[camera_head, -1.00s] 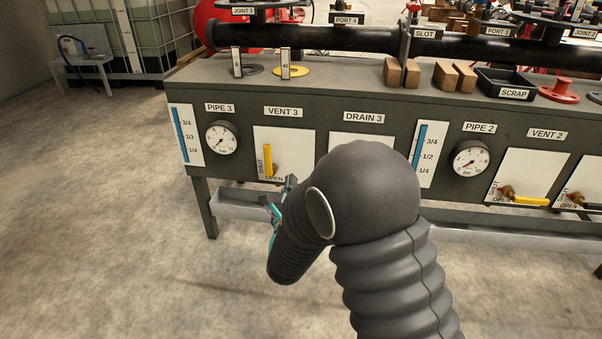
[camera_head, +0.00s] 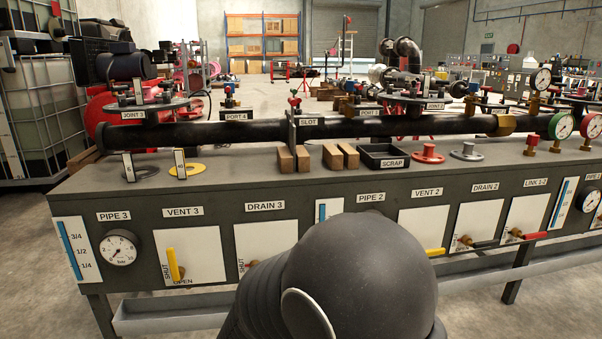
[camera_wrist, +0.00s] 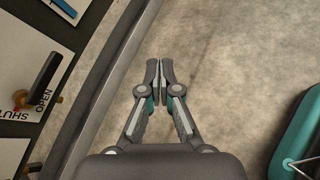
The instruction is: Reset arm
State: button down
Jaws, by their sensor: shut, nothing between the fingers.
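My gripper (camera_wrist: 160,72) is shut and empty in the wrist view, its two fingertips together above bare concrete floor. In the head view my arm fills the lower middle in front of the bench, and it hides my gripper there. A dark valve handle (camera_wrist: 46,78) on a white plate marked SHUT and OPEN shows left of my gripper in the wrist view, apart from it.
The grey bench (camera_head: 232,182) spans the head view with a black pipe (camera_head: 230,131) along its top. Its front carries the yellow VENT 3 handle (camera_head: 173,264), gauges and a low ledge (camera_head: 165,317). Open floor (camera_wrist: 235,60) lies beside the bench in the wrist view.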

jog(key=s+d+r+m+g+y+p, duration=0.2)
jog(key=s+d+r+m+g, duration=0.15)
jog(key=s+m, duration=0.35)
jog(key=s+d+r+m+g+y+p, duration=0.1)
jog(key=s+d+r+m+g+y, duration=0.3)
jog(key=s+m, duration=0.3)
jog(key=s+d+r+m+t+y+p, duration=0.1)
jog(key=s+d+r+m+t+p, duration=0.1)
jog(key=r, duration=0.5)
jog(key=s+d+r+m+t+y+p, duration=0.1)
jog(key=s+d+r+m+t+p, duration=0.1)
jog(key=r+m, duration=0.5)
jog(key=s+d+r+p, duration=0.1)
jog(key=s+d, duration=0.1)
jog(key=s, duration=0.1)
jog(key=shift+y, duration=0.4)
